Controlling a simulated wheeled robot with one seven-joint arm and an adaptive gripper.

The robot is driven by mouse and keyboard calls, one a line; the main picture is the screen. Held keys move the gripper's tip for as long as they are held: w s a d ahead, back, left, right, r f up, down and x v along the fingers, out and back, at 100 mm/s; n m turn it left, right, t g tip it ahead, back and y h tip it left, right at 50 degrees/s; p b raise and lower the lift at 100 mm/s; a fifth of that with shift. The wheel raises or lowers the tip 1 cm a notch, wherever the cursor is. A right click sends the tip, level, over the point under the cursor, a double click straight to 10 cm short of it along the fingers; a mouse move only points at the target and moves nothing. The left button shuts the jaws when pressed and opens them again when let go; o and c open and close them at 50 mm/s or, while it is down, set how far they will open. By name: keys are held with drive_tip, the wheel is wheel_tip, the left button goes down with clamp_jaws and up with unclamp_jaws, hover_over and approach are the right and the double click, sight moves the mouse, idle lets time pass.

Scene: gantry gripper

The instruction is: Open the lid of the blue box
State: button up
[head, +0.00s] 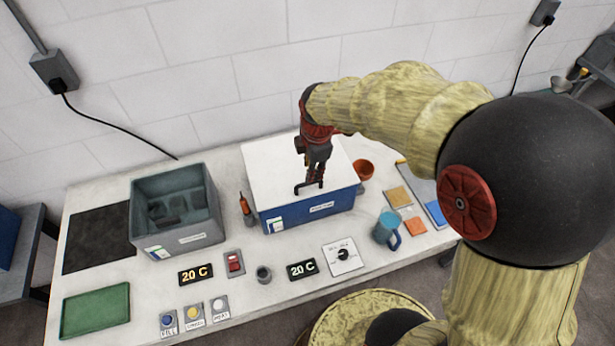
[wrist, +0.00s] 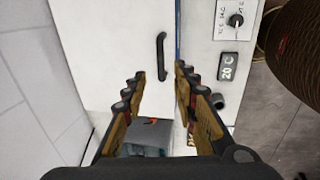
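The blue box (head: 300,212) stands at the back middle of the table with its white lid (head: 268,165) closed. A black bar handle (head: 308,187) sits on the lid near its front edge. The lid (wrist: 110,40) and handle (wrist: 161,55) also show in the wrist view. My gripper (head: 314,172) points down over the front part of the lid, close to the handle. In the wrist view my gripper (wrist: 160,75) is open and empty, with the handle just beyond and between the fingertips. I cannot tell whether a finger touches the handle.
A grey bin (head: 180,243) stands left of the box, with an orange-handled tool (head: 247,208) between them. An orange bowl (head: 363,168) and a blue mug (head: 385,228) are on the right. Displays, a dial (head: 343,256) and buttons line the front. A white wall is behind.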

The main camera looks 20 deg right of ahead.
drive_tip(key=f, duration=0.3)
drive_tip(key=w+f+b, duration=0.1)
drive_tip(key=f, duration=0.3)
drive_tip(key=shift+w+f, duration=0.2)
drive_tip(key=shift+f, duration=0.05)
clamp_jaws()
idle(0.7)
